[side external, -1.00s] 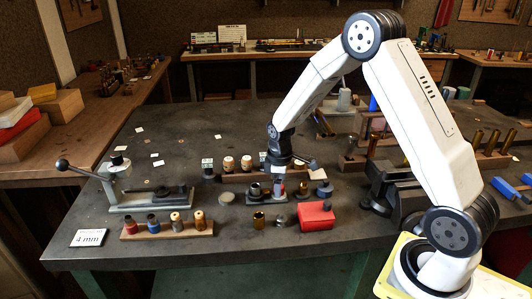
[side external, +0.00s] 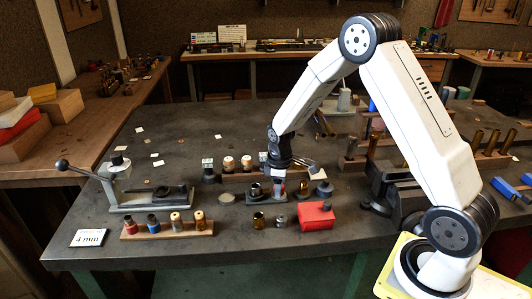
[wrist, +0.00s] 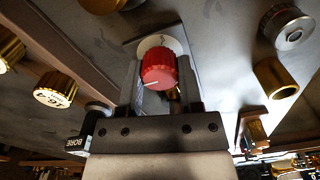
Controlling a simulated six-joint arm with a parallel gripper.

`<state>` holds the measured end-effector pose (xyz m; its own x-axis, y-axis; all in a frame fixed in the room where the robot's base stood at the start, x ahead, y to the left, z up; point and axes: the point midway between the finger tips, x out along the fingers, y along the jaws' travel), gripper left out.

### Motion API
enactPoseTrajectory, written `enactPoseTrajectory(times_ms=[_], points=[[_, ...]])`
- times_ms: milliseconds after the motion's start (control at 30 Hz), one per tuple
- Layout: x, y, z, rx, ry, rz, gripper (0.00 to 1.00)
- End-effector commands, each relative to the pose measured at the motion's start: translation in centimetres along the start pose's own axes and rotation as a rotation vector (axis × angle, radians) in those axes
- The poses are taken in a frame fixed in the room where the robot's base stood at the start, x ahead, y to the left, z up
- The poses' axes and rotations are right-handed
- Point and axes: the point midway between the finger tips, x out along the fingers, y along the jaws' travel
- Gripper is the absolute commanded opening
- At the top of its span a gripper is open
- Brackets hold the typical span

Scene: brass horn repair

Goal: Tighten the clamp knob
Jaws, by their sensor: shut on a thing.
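The red clamp knob (wrist: 158,72) shows in the wrist view with a white pointer line on its face. A pale dial plate (wrist: 165,42) lies behind it. My gripper (wrist: 158,85) has one finger on each side of the knob and is shut on it. In the side view my gripper (side external: 280,182) points straight down onto the small clamp fixture at the middle of the bench. The knob is mostly hidden there by the fingers.
A red block (side external: 316,215) stands close in front, to the right of the gripper. A wooden rack (side external: 168,229) with several small cylinders and a grey lever press (side external: 150,198) stand at the left. A card (side external: 89,238) reads "4 mm". The bench's left rear is mostly clear.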

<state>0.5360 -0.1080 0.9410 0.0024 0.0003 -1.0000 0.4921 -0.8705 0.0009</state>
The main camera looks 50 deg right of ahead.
Motion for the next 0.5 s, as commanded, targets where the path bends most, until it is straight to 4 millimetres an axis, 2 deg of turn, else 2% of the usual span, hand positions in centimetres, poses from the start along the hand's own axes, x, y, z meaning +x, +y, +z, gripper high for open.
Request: enactPoseTrajectory(times_ms=[267,500], points=[[-0.03,-0.01,0.03,0.094,-0.003,-0.001,0.0],[-0.03,0.0,0.06,0.257,-0.004,-0.001,0.0]])
